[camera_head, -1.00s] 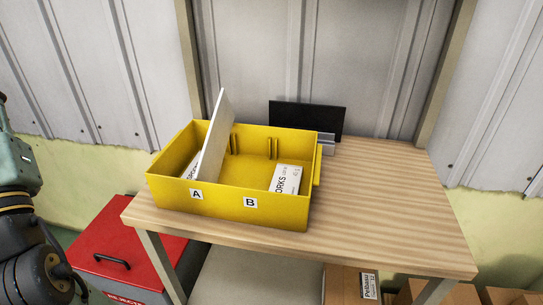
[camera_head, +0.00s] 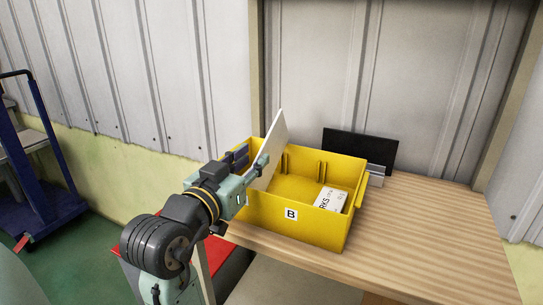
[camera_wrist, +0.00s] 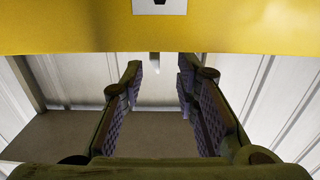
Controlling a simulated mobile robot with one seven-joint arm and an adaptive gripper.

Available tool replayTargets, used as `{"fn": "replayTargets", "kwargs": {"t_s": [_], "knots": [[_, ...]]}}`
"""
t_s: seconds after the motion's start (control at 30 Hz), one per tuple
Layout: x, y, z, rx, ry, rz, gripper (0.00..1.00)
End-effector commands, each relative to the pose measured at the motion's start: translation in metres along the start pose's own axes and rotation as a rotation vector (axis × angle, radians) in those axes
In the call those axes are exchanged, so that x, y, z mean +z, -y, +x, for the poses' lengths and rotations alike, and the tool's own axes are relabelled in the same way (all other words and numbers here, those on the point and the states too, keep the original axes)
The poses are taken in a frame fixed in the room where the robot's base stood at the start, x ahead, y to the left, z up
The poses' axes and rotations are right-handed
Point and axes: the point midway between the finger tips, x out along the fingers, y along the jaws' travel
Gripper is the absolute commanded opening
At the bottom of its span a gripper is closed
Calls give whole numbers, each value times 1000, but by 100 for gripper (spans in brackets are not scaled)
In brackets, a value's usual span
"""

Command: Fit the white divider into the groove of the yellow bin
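The yellow bin (camera_head: 318,228) stands on a wooden table. The white divider (camera_head: 273,145) leans tilted in the bin's left part, its top end rising above the rim. Raised vertical ribs form a groove (camera_head: 285,163) on the bin's back wall, right of the divider. My gripper (camera_head: 250,164) is at the bin's front left, close to the divider, and hides label A. In the wrist view my gripper (camera_wrist: 161,75) is open, with the yellow bin wall (camera_wrist: 90,28) across the top. A small pale end, probably the divider (camera_wrist: 154,68), shows between the fingers; I cannot tell contact.
A white printed box (camera_head: 331,199) lies in the bin's right part. A black panel (camera_head: 360,148) stands behind the bin in a grey holder (camera_head: 376,171). The table (camera_head: 430,225) is clear to the right. A blue cart (camera_head: 45,185) stands at far left.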

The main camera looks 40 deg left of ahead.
Motion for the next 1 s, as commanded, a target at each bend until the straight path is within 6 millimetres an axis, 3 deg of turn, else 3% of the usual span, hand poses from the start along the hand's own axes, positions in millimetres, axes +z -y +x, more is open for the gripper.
{"fn": "replayTargets", "kwargs": {"t_s": [0.4,0.67,1.0], "knots": [[0,-3,50,0,2,0,28],[1,-3,54,-1,0,1,28],[1,-3,53,-1,0,1,6]]}}
